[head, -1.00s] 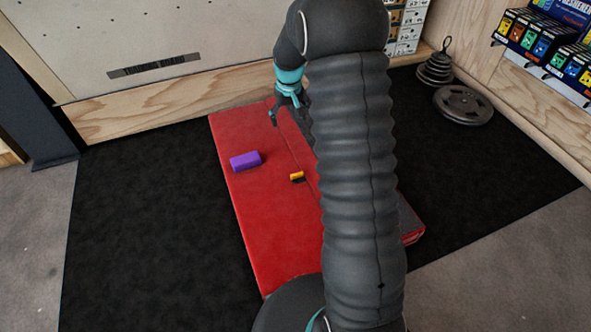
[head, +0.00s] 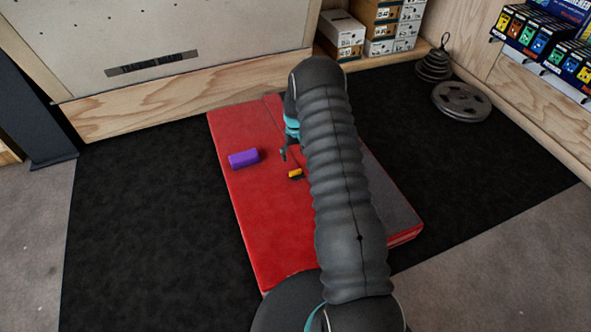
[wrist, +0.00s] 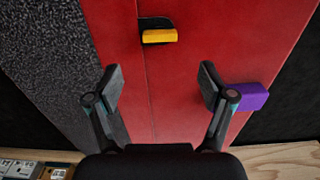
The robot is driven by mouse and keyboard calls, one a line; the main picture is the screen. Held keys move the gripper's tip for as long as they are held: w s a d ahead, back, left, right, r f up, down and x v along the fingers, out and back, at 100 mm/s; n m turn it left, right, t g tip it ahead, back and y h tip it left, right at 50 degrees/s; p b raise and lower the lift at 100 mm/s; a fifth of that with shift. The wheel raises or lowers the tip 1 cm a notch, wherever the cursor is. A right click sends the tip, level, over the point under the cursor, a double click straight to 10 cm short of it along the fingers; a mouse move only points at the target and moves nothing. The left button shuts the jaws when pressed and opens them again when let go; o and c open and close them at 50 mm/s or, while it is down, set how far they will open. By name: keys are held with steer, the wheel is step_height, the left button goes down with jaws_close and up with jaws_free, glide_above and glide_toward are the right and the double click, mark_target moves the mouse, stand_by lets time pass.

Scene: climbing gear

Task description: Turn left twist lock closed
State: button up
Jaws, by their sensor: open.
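A small yellow-and-black piece (head: 295,174), which looks like the twist lock, sits on the red pad (head: 262,235) beside a seam. In the wrist view the yellow bar (wrist: 160,36) lies crosswise, with a black part along its far side. Which way it is locked I cannot tell. My gripper (head: 283,153) is over the pad, just beyond the yellow piece in the head view. In the wrist view my gripper (wrist: 160,82) is open and empty, its fingers spread apart, with the yellow bar ahead of the gap and untouched.
A purple block (head: 244,159) lies on the pad to the left; in the wrist view it shows (wrist: 246,97) close behind the right finger. Black flooring (head: 140,220) surrounds the pad. Weight plates (head: 461,102) and shoe boxes (head: 383,22) stand at the back.

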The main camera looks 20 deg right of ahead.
mark_target(295, 171)
step_height(295, 171, down, 10)
steer(key=shift+r, duration=0.25)
steer(key=c, duration=1.2)
